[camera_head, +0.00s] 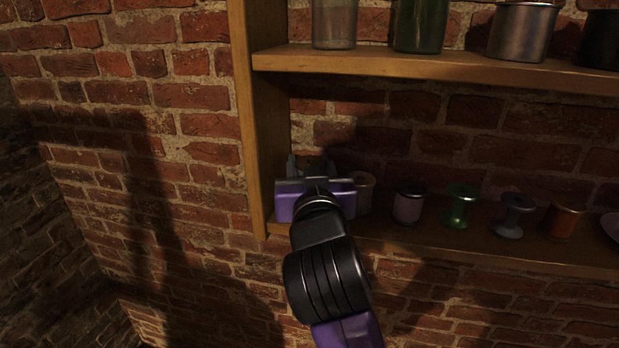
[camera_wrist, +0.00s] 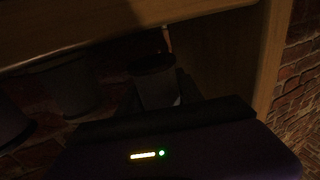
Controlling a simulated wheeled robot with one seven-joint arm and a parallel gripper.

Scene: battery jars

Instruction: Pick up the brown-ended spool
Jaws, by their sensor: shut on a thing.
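My gripper (camera_head: 310,166) is at the left end of the lower shelf, beside the upright post. Its body hides what is between the fingers in the head view. In the wrist view my gripper (camera_wrist: 159,90) is shut on a spool (camera_wrist: 155,84) with a dark, brownish end facing the camera. The picture is dim, so the end's colour is hard to tell. Whether the spool touches the shelf cannot be seen.
A pale spool (camera_head: 364,191) stands just right of my gripper. Farther right are a dark-topped pinkish spool (camera_head: 408,205), a green spool (camera_head: 461,207), a grey one (camera_head: 513,214) and an orange-brown one (camera_head: 563,221). The wooden post (camera_head: 252,120) is close left; the upper shelf (camera_head: 420,65) overhangs.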

